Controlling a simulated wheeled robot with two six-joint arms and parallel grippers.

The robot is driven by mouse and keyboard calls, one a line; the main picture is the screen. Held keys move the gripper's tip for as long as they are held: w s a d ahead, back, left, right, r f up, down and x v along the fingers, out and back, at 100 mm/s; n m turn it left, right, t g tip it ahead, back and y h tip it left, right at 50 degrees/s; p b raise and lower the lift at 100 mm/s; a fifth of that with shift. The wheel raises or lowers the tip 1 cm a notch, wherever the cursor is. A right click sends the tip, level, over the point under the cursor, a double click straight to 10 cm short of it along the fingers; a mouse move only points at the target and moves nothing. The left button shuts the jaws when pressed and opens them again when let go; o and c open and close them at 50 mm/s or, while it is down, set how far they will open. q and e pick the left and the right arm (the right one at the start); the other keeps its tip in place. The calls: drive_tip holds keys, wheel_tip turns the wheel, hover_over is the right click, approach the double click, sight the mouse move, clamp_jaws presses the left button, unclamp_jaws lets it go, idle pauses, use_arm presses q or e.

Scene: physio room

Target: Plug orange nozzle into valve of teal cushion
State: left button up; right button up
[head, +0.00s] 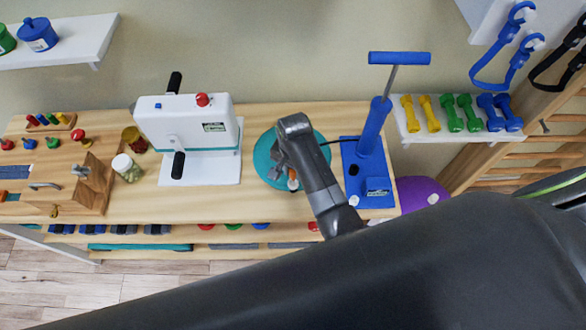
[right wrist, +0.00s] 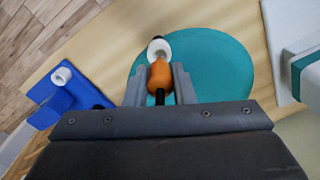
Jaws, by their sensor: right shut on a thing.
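The teal cushion (head: 262,158) lies on the wooden bench, partly hidden by my right arm in the head view. It also shows as a round teal disc in the right wrist view (right wrist: 222,75). Its white valve (right wrist: 158,47) stands near the disc's edge there. My right gripper (right wrist: 158,82) is shut on the orange nozzle (right wrist: 160,76), with fingers on both sides of it. The nozzle's front end is right at the valve, overlapping it in the picture; I cannot tell whether it is inserted. In the head view the nozzle (head: 292,182) is mostly hidden. My left gripper is not in view.
A blue hand pump (head: 372,128) with a black hose stands right of the cushion. A white crank machine (head: 188,135) stands to the left, with a capped jar (head: 127,168) beyond it. Coloured dumbbells (head: 455,112) sit on a shelf at right.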

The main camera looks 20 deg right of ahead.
drive_tip(key=shift+f+b, duration=0.45)
drive_tip(key=shift+f, duration=0.55)
drive_tip(key=shift+f, duration=0.35)
idle(0.8)
drive_tip(key=o, duration=1)
drive_tip(key=shift+r+p, duration=0.5)
drive_tip(key=shift+r, duration=3)
